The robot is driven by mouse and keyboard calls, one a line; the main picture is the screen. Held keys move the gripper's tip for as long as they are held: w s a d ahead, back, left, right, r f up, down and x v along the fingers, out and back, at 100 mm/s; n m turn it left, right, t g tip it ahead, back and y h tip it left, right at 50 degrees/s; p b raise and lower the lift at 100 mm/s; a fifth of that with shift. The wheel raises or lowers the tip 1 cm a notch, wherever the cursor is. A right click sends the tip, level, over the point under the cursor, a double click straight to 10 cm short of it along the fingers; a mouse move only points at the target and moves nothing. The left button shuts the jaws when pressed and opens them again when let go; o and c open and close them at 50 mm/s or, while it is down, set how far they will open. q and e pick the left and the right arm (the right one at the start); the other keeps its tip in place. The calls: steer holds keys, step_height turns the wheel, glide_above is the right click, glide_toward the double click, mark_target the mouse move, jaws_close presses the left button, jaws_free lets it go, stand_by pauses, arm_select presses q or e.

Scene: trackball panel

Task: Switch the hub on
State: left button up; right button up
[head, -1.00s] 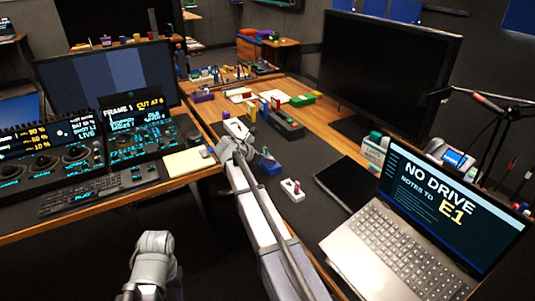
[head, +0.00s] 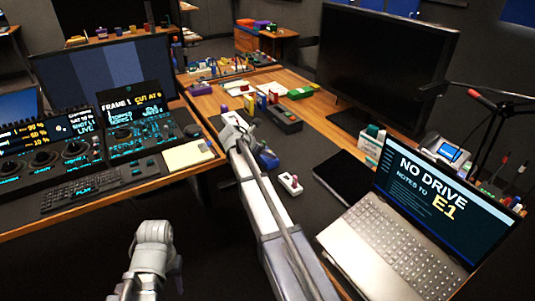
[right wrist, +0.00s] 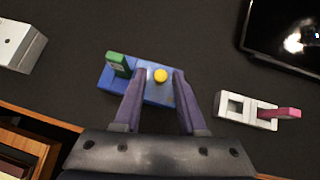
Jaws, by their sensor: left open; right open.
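A blue box (right wrist: 150,84) with a yellow round button (right wrist: 161,76) on top and a green upright piece (right wrist: 117,63) at its left end lies on the dark desk mat. My right gripper (right wrist: 160,74) is open above it, its fingers on either side of the yellow button; I cannot tell whether they touch the box. In the head view the blue box (head: 268,160) is partly hidden by my right arm. A white box (right wrist: 245,110) with a slot and a pink lever stands apart to its right, also in the head view (head: 290,184). My left gripper (head: 155,282) is low at the left, open.
A laptop (head: 395,235) and a black tablet (head: 342,177) lie right of the white box. A dark grey block (head: 285,118) with coloured parts stands further back, before the large monitor (head: 385,65). A pale box (right wrist: 18,45) is at the wrist view's left edge.

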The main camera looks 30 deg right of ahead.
steer(key=p+v, duration=0.5)
steer(key=v, duration=0.2)
steer(key=shift+a+r, duration=0.2)
steer(key=shift+a, duration=0.15)
